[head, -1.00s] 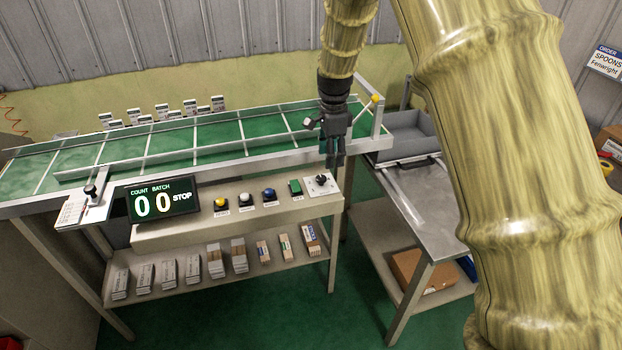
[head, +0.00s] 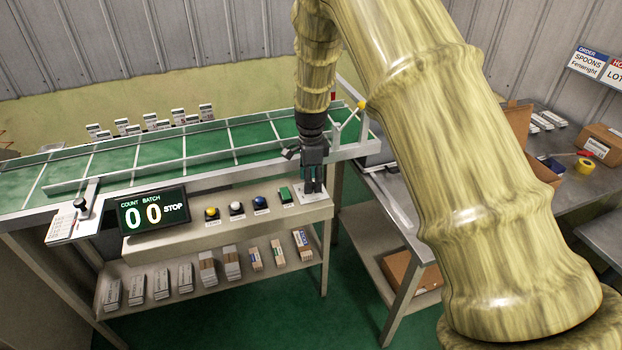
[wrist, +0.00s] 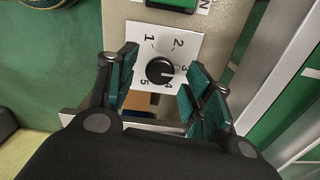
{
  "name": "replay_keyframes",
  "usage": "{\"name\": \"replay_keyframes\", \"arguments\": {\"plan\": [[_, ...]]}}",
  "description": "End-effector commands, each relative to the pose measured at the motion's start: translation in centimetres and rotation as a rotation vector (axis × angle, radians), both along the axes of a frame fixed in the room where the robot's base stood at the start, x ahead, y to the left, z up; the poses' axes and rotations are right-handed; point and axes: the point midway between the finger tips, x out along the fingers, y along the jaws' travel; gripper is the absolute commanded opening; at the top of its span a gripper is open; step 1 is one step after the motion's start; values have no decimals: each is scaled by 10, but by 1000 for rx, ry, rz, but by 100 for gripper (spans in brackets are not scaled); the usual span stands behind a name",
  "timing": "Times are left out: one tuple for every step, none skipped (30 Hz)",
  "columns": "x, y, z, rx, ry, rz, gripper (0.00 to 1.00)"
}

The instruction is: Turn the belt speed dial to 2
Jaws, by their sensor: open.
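The belt speed dial (wrist: 160,70) is a round black knob on a white plate (wrist: 148,28) printed with numbers 1 to 5. A small pale mark on the knob seems to point right, toward 3 and 4; its exact setting is hard to read. My gripper (wrist: 159,76) is open in the wrist view, with one teal-padded finger on each side of the knob and gaps between. In the head view my gripper (head: 313,184) points down over the plate at the console's right end and hides the knob.
A green button (head: 285,194) sits just left of the dial plate, with blue, white and yellow buttons further left. The display (head: 152,210) reads 0 0 STOP. The green conveyor (head: 205,145) runs behind the console, and a metal table (head: 400,200) stands right.

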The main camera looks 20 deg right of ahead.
Motion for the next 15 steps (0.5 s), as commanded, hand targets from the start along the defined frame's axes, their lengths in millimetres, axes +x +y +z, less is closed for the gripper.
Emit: {"name": "replay_keyframes", "arguments": {"plan": [[0, 0, -2, 0, 0, 0, 51], [0, 0, -4, 0, -1, 0, 51], [0, 0, -5, 0, -1, 0, 51], [0, 0, -6, 0, -1, 0, 51], [0, 0, -7, 0, -1, 0, 51], [0, 0, -8, 0, -1, 0, 51], [0, 0, -8, 0, -1, 0, 51], [0, 0, -8, 0, -1, 0, 51], [0, 0, -8, 0, -1, 0, 51], [0, 0, -8, 0, -1, 0, 51], [0, 0, -8, 0, -1, 0, 51], [0, 0, -8, 0, -1, 0, 51], [0, 0, -8, 0, -1, 0, 51], [0, 0, -8, 0, -1, 0, 45], [0, 0, -8, 0, -1, 0, 38]]}}
